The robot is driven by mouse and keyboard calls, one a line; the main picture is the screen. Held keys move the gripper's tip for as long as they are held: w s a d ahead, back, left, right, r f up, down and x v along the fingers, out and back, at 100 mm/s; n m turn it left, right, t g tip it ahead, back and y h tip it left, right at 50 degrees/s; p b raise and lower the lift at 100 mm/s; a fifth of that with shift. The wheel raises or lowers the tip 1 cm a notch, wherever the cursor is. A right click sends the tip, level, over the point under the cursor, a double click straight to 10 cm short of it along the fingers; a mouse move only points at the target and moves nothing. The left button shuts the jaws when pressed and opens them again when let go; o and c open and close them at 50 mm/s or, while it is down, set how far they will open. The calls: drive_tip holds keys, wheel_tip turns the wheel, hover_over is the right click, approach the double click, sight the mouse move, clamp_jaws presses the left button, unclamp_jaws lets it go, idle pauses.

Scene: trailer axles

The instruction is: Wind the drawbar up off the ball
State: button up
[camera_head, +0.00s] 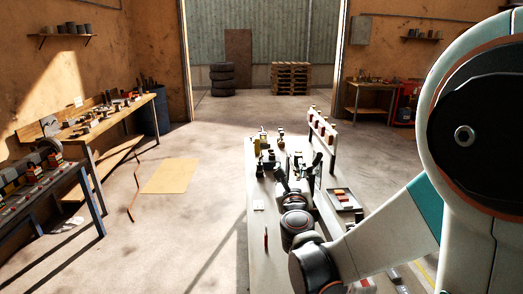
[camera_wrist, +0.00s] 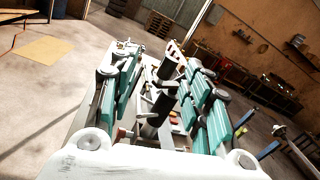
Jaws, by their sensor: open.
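My gripper (camera_head: 298,175) is over the long pale bench in the middle of the head view, with its fingers spread and pointing away from me. In the wrist view my gripper (camera_wrist: 158,62) shows its two teal fingers wide apart. A dark upright cylindrical part (camera_wrist: 157,115) shows between the fingers with no clear contact. I cannot tell whether it belongs to the drawbar's winder. The drawbar and the ball cannot be made out for certain; my arm and gripper cover part of the bench.
The pale bench (camera_head: 262,270) holds small parts at its far end, a rack of small red-brown items (camera_head: 322,126) and a tray (camera_head: 346,209) to the right. Cluttered workbenches (camera_head: 92,128) stand at left. Tyres (camera_head: 222,79) and pallets (camera_head: 291,78) are far back. Floor left of the bench is mostly free.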

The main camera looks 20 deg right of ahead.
sight(299, 155)
drive_tip(key=w+d+m, duration=0.1)
drive_tip(key=w+d, duration=0.1)
drive_tip(key=w, duration=0.2)
drive_tip(key=w+d+f+m+h, duration=0.1)
drive_tip(key=w+d, duration=0.2)
drive_tip(key=w, duration=0.1)
drive_tip(key=w+d+f+m+g, duration=0.1)
drive_tip(key=w+d, duration=0.2)
drive_tip(key=w, duration=0.1)
drive_tip(key=shift+w+m+h, duration=0.3)
drive_tip(key=shift+w+h, duration=0.05)
drive_tip(key=shift+h, duration=0.05)
clamp_jaws()
